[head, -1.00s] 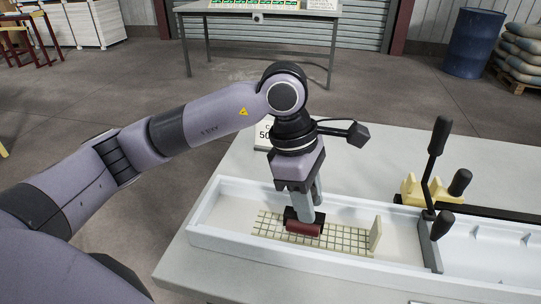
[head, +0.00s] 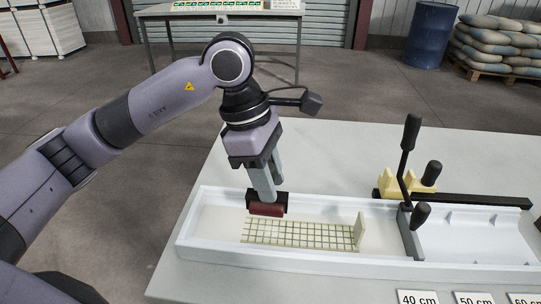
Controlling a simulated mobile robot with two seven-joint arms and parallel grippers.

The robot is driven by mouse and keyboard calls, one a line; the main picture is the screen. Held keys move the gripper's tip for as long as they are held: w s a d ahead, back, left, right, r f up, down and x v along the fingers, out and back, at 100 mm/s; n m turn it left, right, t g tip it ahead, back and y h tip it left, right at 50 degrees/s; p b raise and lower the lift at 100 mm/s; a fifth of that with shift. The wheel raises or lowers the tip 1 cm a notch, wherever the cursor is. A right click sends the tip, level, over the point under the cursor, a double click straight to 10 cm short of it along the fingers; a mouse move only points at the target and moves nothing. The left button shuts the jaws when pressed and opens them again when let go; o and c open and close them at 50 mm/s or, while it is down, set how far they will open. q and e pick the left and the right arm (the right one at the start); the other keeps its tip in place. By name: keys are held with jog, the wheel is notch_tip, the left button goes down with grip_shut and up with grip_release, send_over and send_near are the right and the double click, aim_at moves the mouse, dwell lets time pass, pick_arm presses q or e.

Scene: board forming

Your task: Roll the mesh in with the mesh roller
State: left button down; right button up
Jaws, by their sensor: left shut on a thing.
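My left gripper (head: 264,197) is shut on the mesh roller, whose dark red cylinder (head: 266,210) hangs below a black holder. The roller is at the back left end of the mesh (head: 298,233), a pale grid lying in the white trough (head: 196,245). I cannot tell whether the roller touches the mesh or is just above it. A small pale upright plate (head: 361,231) stands at the mesh's right end. My right gripper is not in view.
A yellow block (head: 387,183) and a black bar (head: 480,200) lie behind the trough. Length cards (head: 417,297) lie at the table's front edge. The table (head: 330,140) behind the mesh is clear.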

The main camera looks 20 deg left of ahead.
pick_arm(q)
jog(key=shift+r+p, duration=0.6)
jog(key=shift+r, duration=0.8)
